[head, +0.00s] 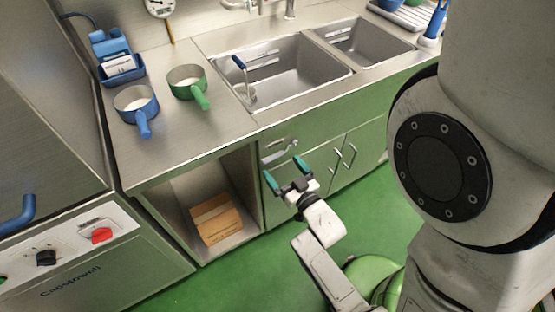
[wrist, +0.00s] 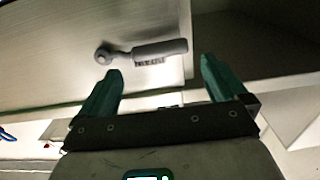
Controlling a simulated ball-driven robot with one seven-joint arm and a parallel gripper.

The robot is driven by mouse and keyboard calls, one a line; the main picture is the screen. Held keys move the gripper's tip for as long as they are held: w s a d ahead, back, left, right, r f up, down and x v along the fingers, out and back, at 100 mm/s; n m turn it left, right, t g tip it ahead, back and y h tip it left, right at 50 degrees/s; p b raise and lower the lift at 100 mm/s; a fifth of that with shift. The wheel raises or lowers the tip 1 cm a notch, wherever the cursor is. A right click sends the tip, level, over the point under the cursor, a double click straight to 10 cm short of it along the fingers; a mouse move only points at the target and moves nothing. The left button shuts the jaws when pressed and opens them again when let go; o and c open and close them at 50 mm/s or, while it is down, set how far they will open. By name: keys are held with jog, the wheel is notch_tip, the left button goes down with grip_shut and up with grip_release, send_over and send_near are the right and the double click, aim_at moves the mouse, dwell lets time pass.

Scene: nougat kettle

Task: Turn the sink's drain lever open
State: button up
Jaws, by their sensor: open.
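The drain lever (head: 281,151) is a small grey lever on the steel front panel below the sink (head: 290,80). In the wrist view the drain lever (wrist: 160,50) shows a round pivot at its left end and a thicker grip with a small, unreadable label, lying roughly level in the picture. My gripper (head: 286,173) is open and empty, with teal fingers, just below the lever in the head view. In the wrist view my gripper (wrist: 160,68) points at the lever, whose grip lies beyond and between the fingertips. I see no contact.
Cabinet doors (head: 343,155) with bar handles are right of the lever. An open bay with a cardboard box (head: 215,219) is at left. A blue pan (head: 136,104) and a green pan (head: 187,82) stand on the counter above. The green floor in front is clear.

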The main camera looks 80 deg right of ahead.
aim_at(274, 158)
jog(key=shift+x, duration=2.05)
